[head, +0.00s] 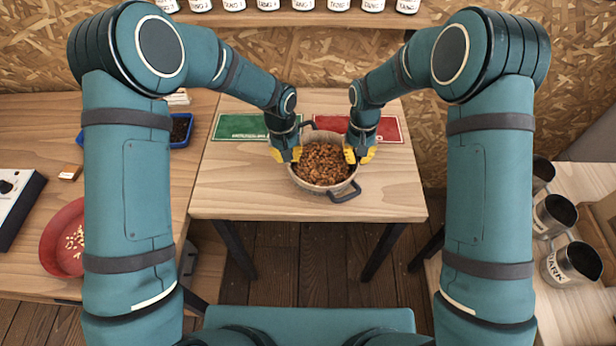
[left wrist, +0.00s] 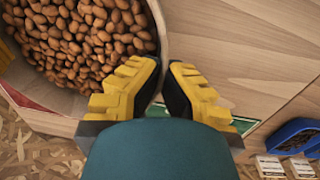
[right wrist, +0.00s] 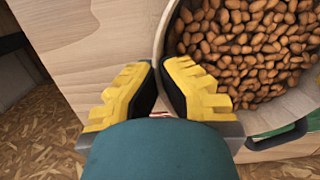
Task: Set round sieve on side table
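The round sieve (head: 293,174) is a round pan with dark handles, full of brown beans, in the middle of the head view. It is over a light wood table (head: 240,190), and I cannot tell whether its base touches the top. My left gripper (head: 287,155) is shut on its left rim and my right gripper (head: 359,155) on its right rim. In the left wrist view the rim (left wrist: 158,25) runs between the fingers. The right wrist view shows the same for the other rim (right wrist: 168,30).
A green mat (head: 236,127) and a red mat (head: 393,130) lie at the table's back. The left counter holds a red bowl (head: 58,250) and a blue tray (head: 190,140). Metal cups (head: 572,265) stand on the right counter. The table's front left and right are clear.

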